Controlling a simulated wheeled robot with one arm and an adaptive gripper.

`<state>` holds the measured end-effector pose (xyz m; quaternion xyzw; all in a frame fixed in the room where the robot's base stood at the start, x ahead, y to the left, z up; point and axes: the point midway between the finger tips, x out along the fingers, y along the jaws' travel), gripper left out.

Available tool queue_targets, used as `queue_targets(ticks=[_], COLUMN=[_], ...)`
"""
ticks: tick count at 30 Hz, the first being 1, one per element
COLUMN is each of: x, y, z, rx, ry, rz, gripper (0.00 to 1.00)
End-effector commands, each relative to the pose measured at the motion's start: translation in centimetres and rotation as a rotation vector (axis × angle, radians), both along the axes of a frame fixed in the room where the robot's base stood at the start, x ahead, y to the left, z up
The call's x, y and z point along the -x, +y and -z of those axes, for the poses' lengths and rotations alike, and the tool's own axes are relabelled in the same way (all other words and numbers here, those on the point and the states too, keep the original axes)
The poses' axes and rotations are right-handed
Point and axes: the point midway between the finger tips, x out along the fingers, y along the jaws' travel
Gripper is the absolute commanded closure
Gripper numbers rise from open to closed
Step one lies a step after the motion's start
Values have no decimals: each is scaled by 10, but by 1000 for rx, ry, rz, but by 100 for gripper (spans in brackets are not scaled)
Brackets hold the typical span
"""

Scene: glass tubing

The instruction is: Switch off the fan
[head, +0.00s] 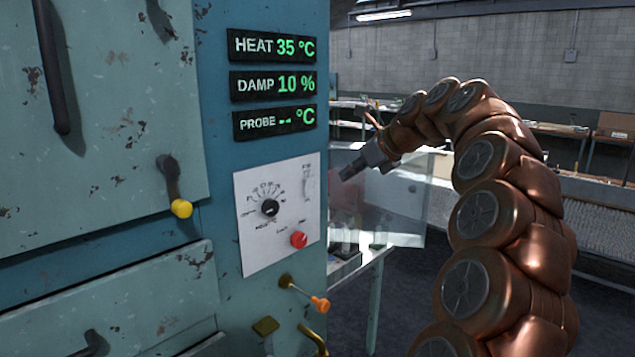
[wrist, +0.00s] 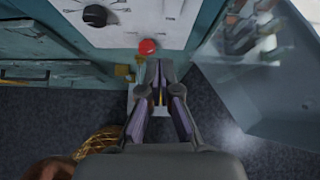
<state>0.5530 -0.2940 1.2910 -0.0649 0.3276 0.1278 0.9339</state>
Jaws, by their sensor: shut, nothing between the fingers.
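A white control panel (head: 278,212) is on the side of the blue cabinet. It has a black dial (head: 269,208) with a marked scale, a red button (head: 299,240) and a small pale switch (head: 307,183) at its upper right. The lettering is too small to read surely, so I cannot tell which control is the fan's. My gripper (head: 345,178) is shut and empty, right of the panel and apart from it.
Displays above the panel read HEAT 35 °C (head: 272,46), DAMP 10 % (head: 273,84) and a blank PROBE (head: 274,122). An orange-tipped lever (head: 319,303) sticks out below the panel. A yellow-knobbed handle (head: 180,208) is at left. A clear pane (head: 400,205) stands behind my gripper.

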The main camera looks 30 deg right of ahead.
Motion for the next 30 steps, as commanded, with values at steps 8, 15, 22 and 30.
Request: queue_targets(ticks=[8, 15, 22, 30], x=[1, 0, -17, -54], y=[-16, -15, -10, -1], z=[-4, -3, 9, 38], rx=[-43, -42, -42, -43], ry=[-6, -7, -7, -4], rz=[60, 58, 56, 54], gripper=[100, 100, 100, 100])
